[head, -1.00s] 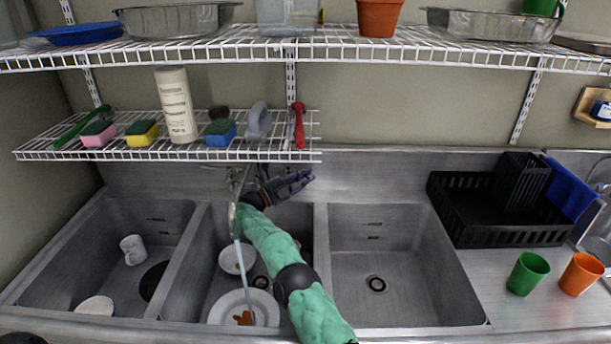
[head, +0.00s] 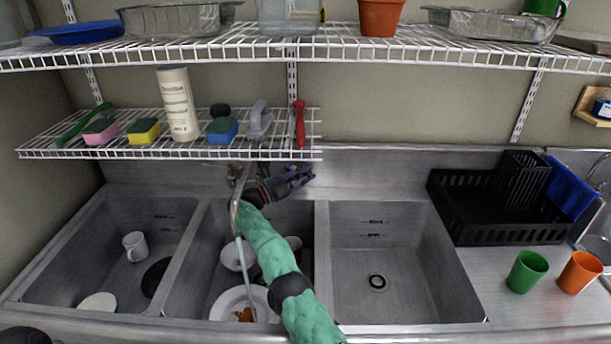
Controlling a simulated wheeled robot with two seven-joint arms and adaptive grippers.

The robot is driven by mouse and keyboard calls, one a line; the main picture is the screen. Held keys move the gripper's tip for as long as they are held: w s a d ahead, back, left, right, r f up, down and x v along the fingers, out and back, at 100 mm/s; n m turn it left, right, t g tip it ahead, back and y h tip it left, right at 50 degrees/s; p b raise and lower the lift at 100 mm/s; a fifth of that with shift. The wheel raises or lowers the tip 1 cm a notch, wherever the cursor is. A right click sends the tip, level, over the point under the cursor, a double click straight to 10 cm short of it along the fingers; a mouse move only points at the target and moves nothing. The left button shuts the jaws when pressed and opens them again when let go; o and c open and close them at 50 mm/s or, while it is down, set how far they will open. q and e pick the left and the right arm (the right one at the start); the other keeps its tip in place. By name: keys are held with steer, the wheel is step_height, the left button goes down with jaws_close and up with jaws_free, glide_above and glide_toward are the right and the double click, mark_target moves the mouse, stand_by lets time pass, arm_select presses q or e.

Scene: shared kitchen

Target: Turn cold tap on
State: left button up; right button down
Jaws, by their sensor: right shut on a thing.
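The metal tap (head: 236,198) rises at the back wall above the middle sink basin. A thin pale stream (head: 245,275) runs from its spout down toward a plate in the basin. My right arm reaches across the middle basin. My right gripper (head: 298,180) is at the back wall, just right of the tap, with its dark fingers pointing right. It is shut on what seems to be the cold tap handle, which is mostly hidden by the gripper.
The middle basin holds a plate (head: 226,301) with brown food and a bowl (head: 232,257). A white mug (head: 135,246) is in the left basin; the right basin (head: 385,265) is empty. A wire shelf (head: 60,154) hangs close above the tap. A black rack (head: 455,232) stands right.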

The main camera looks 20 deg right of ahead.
steer(key=shift+f, duration=0.1)
steer(key=c, duration=1.1)
jaws_free()
steer(key=shift+d, duration=0.1)
